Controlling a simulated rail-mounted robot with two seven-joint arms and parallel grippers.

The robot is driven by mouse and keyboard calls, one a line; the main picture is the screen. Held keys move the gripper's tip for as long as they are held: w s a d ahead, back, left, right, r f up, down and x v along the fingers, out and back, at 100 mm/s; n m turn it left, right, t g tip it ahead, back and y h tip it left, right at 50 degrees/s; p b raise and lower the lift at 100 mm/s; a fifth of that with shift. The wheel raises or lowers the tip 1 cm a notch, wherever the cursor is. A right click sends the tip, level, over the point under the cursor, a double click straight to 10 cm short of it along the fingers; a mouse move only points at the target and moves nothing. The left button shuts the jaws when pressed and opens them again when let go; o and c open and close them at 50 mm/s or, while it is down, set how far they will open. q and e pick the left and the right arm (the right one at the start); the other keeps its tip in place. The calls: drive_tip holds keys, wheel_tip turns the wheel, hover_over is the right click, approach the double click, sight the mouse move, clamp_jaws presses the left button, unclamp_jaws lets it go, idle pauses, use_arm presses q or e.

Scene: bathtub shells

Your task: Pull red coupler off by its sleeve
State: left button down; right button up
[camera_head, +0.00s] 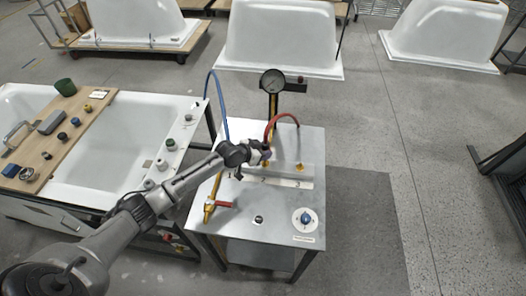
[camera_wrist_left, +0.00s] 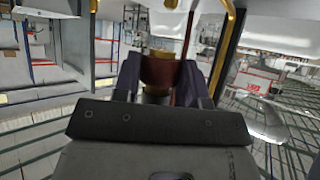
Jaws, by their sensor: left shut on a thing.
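My left gripper (camera_head: 262,154) reaches over the metal test bench (camera_head: 270,232) near its back row of fittings. In the wrist view, the dark jaws of the left gripper (camera_wrist_left: 160,74) stand on both sides of the red coupler (camera_wrist_left: 158,70) and are shut on its sleeve. Brass shows above and below the sleeve. Whether the coupler is still seated cannot be told. In the head view the gripper hides most of the coupler. A red hose (camera_head: 284,117) arches over from there to the right. My right gripper is not in view.
A gauge (camera_head: 272,81) stands behind the bench, and a blue hose (camera_head: 218,100) rises at its left. A bathtub (camera_head: 95,165) stands left.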

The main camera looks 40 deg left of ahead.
sight(264, 143)
use_arm(q)
drive_tip(key=shift+r+p, duration=1.75)
drive_tip(key=shift+r, duration=0.45)
